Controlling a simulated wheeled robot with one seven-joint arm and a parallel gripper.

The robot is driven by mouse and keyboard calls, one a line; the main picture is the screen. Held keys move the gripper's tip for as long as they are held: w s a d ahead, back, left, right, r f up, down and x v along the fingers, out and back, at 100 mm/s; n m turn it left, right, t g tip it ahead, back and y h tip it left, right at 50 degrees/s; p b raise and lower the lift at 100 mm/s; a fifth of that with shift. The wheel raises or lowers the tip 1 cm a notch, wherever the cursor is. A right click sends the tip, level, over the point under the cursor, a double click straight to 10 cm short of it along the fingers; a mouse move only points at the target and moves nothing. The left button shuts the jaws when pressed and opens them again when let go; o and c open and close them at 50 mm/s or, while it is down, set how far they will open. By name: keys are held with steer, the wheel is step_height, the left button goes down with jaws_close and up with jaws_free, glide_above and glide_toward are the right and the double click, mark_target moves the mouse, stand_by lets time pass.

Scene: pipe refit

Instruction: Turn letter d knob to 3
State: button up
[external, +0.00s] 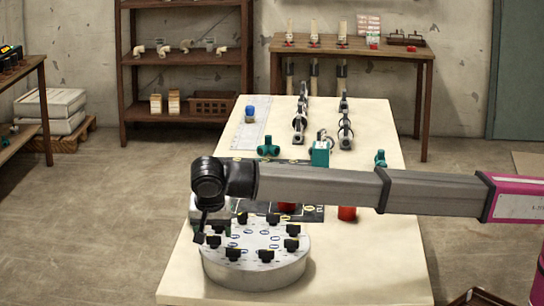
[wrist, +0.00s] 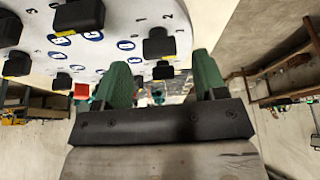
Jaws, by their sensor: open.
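A round pale drum (external: 255,267) stands on the near end of the table. Several black knobs ring its top, with small numbers and blue oval letter labels that are too small to read in the external view. My gripper (external: 203,232) is at the drum's left edge, beside the knobs there. In the wrist view the panel (wrist: 118,18) appears at the upper left, and my gripper's green fingers (wrist: 162,66) are apart. Black knobs (wrist: 159,43) show near and between the fingers in the picture; contact is not visible. I cannot tell which knob is letter d.
The cream table (external: 370,270) carries a red cylinder (external: 347,213), green fittings (external: 268,146), a teal block (external: 320,153) and grey pipe parts (external: 345,130) behind the drum. My arm spans above the table. Shelves (external: 185,60) and a bench (external: 350,50) stand at the back.

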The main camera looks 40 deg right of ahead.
mark_target(213, 236)
steer(key=v, duration=0.8)
steer(key=shift+s+a, duration=0.1)
steer(key=c, duration=0.4)
steer(key=shift+c, duration=0.5)
steer(key=w+d+n+g+y, duration=0.3)
steer(key=n, duration=1.4)
steer(key=f, duration=1)
steer(key=shift+w+f, duration=0.1)
steer(key=shift+w, duration=0.15)
jaws_close()
